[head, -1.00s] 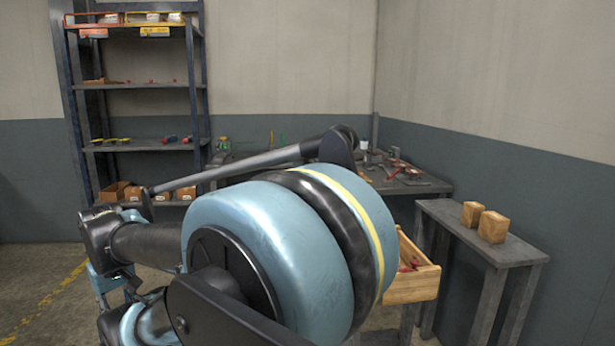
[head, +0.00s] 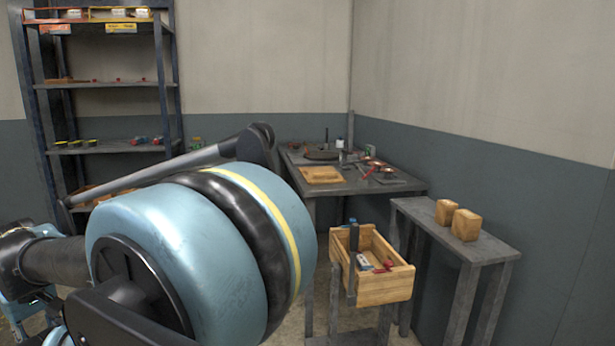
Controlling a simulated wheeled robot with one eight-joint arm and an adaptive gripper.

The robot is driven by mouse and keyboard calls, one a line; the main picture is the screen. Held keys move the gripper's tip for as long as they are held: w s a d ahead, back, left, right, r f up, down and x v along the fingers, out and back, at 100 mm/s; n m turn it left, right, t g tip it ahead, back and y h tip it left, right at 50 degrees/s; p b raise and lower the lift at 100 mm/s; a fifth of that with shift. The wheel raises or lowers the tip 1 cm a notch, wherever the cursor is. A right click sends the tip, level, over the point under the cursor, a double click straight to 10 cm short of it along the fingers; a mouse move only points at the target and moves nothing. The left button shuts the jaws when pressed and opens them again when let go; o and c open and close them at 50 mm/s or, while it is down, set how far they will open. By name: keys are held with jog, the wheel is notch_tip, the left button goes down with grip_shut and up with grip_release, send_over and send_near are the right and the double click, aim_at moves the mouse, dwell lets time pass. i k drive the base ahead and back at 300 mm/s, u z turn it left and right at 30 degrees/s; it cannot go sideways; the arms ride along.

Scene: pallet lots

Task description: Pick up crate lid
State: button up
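A flat light-wood board (head: 321,174), which looks like the crate lid, lies on the grey workbench (head: 405,187) near its front left edge. An open wooden crate (head: 384,291) stands lower, in front of the bench, on a grey stand. Red, blue and dark items show in and at the crate. My arm's large blue joint fills the lower left and hides what is behind it. I cannot make out my gripper's fingers in this view, and nothing of it shows at the lid.
A narrow grey side table (head: 458,234) with two small wooden blocks (head: 465,225) stands by the right wall. Tools (head: 370,168) lie on the bench, right of and behind the board. A tall shelf rack (head: 108,87) with bins and small items stands at the back left.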

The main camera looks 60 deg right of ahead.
aim_at(313, 176)
jog(key=z, duration=0.05)
jog(key=i, duration=1.9)
jog(key=z, duration=3.55)
jog(key=i, duration=1)
jog(key=u, duration=0.1)
